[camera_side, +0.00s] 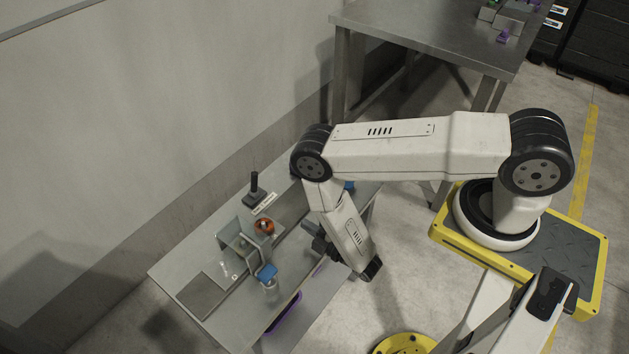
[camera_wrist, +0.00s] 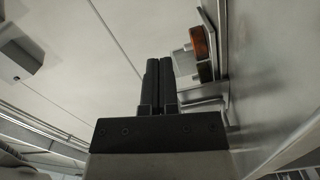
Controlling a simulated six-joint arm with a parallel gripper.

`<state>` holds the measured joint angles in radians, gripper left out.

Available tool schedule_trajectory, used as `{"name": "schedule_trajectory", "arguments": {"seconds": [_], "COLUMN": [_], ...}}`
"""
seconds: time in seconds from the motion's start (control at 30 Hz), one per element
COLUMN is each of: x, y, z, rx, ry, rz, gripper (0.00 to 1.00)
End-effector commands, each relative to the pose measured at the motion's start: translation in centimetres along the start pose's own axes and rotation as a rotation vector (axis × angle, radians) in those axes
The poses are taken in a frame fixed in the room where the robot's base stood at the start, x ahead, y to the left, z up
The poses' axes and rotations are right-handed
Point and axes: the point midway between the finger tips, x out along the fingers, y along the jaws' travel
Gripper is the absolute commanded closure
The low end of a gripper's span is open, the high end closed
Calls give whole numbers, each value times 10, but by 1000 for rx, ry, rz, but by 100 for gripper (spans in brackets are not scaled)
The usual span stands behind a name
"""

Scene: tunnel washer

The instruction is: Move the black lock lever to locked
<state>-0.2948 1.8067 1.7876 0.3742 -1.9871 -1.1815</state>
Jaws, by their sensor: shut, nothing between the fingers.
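The black lever (camera_side: 254,186) stands upright on a dark base at the back of the low grey table, near the wall. A small pale label (camera_side: 264,203) lies in front of it; its text is too small to read. The lever does not show clearly in the wrist view. My gripper (camera_side: 316,243) is over the front part of the table, to the right of and nearer than the lever, and apart from it. In the wrist view my gripper's two black fingers (camera_wrist: 158,84) are together with nothing between them.
A metal bracket (camera_side: 236,238) with an orange round part (camera_side: 264,226) stands between the lever and the table front. A blue-topped clear container (camera_side: 266,273) stands near the front edge. A flat grey plate (camera_side: 203,296) lies at the left. A purple item (camera_side: 282,316) hangs below the table edge.

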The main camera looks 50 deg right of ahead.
Motion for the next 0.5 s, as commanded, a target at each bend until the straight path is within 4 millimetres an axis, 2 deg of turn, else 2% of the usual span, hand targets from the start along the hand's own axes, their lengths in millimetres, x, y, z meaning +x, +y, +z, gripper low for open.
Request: {"name": "schedule_trajectory", "arguments": {"seconds": [0.27,0.5], "x": [7,30], "y": [0,1], "z": [0,1], "rx": [2,3], "ry": [-3,-3], "rz": [0,2], "gripper": [100,100]}}
